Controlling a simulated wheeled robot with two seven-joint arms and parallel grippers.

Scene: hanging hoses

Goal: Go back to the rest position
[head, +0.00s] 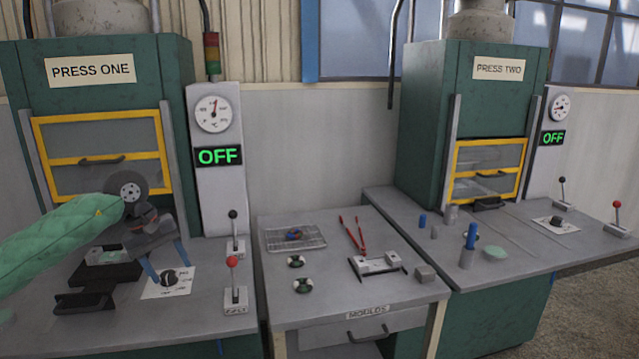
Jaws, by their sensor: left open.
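My left arm, in a green sleeve, comes in from the left in the head view. My left gripper (170,272) points downward in front of PRESS ONE (90,110). Its two blue fingers are apart, with nothing seen between them. The fingertips show over or near the dark dial knob (170,280) on its white plate; whether they touch it I cannot tell. My wrist and gripper hide part of the bench and the press front. My right gripper is not in view.
Two levers, black-knobbed (233,235) and red-knobbed (233,285), stand right of the gripper. The moulds table (330,290) holds a wire rack (295,237), red tongs (353,235) and small round parts. PRESS TWO (480,110) stands at right. Both displays read OFF.

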